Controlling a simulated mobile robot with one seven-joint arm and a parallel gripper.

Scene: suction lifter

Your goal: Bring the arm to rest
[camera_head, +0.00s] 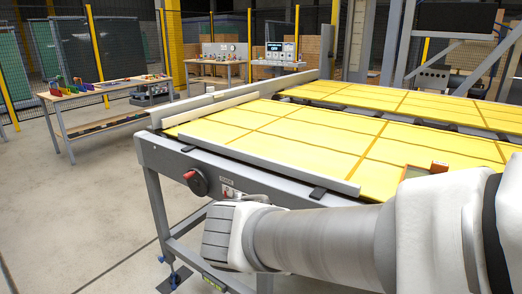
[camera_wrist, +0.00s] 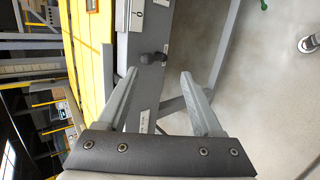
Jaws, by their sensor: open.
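My arm (camera_head: 315,238) stretches across the lower right of the head view, in front of the near side of a grey-framed table with yellow panels (camera_head: 290,135). My gripper (camera_wrist: 158,76) shows in the wrist view with its two grey fingers spread apart and nothing between them. The fingers point toward the table's grey side rail (camera_wrist: 150,30), which shows turned on its side. A dark round knob (camera_wrist: 148,58) on that rail appears just beyond the fingertips.
A red and black switch (camera_head: 195,182) sits on the table's near side. A small orange-brown frame (camera_head: 425,170) lies on the panels near my arm. A workbench (camera_head: 100,92) with coloured items stands at the left. The concrete floor (camera_head: 75,205) at the left is clear.

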